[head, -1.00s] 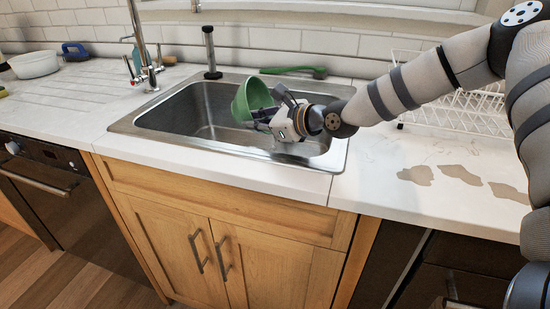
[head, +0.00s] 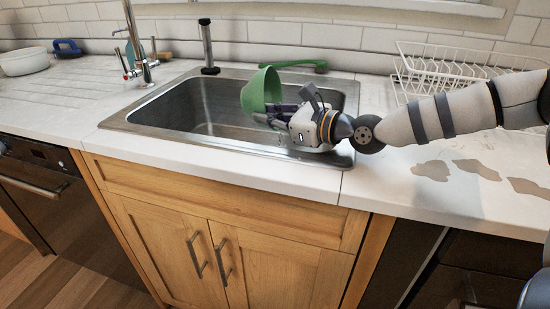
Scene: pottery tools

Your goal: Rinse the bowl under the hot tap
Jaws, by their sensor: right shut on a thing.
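A green bowl (head: 259,90) is tilted on its side over the right part of the steel sink (head: 150,121). My right gripper (head: 274,115) is shut on the bowl's right side and holds it near the sink's rim height. The tap (head: 138,55) stands behind the sink's left end, left of the bowl and apart from it. It has a lever with a red mark (head: 125,68) on its left side and another lever (head: 154,64) on its right. The top of the spout is cut off by the frame. I see no running water. My left gripper is not in view.
A black upright cylinder (head: 206,45) stands behind the sink. A green brush (head: 295,64) lies behind the bowl. A white wire rack (head: 440,70) stands at the right back. A white pot (head: 24,62) and blue item (head: 67,48) are far left.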

